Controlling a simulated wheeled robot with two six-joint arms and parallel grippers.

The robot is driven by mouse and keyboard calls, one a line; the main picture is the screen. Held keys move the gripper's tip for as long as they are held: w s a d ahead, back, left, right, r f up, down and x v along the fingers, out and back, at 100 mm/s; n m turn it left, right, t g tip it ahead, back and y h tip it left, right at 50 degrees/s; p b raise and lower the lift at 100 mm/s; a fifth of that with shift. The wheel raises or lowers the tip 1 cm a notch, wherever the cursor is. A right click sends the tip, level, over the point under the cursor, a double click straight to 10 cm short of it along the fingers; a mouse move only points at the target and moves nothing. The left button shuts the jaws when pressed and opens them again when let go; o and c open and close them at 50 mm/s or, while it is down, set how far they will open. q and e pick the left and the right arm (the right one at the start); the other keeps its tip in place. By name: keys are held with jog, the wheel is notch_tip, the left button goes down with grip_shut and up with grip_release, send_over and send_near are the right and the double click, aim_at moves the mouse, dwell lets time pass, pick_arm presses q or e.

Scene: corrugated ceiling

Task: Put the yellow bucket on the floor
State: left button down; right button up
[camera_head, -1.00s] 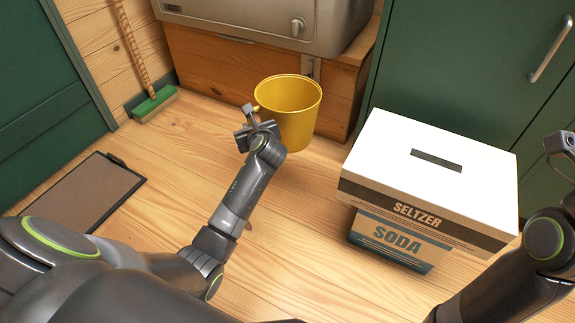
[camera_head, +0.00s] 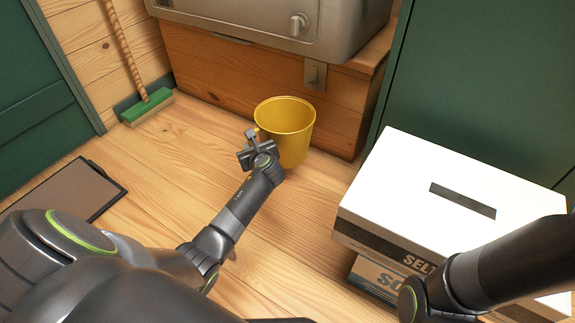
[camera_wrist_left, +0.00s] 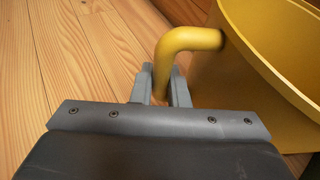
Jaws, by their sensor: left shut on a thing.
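The yellow bucket (camera_head: 287,125) is upright in front of the wooden cabinet, over the wood floor (camera_head: 235,160). I cannot tell whether its base touches the floor, since my left arm hides part of it. My left gripper (camera_head: 253,138) is at the bucket's left side. In the left wrist view its fingers (camera_wrist_left: 163,88) are shut on the bucket's yellow handle (camera_wrist_left: 188,42), beside the bucket wall (camera_wrist_left: 250,75). My right arm shows at the lower right of the head view, but its gripper is out of the picture.
A white-topped seltzer box (camera_head: 400,180) on a soda box (camera_head: 378,277) stands at the right. A green broom (camera_head: 147,106) leans at the back left. A flat mat (camera_head: 65,190) lies at the left. Floor between mat and boxes is clear.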

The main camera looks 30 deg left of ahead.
pick_arm(q)
jog(key=shift+w+f, duration=0.1)
jog(key=shift+f, duration=0.2)
notch_tip(320, 180, down, 9)
jog(key=b, duration=0.9)
jog(key=shift+f, duration=0.15)
jog(key=c, duration=1.4)
grip_release()
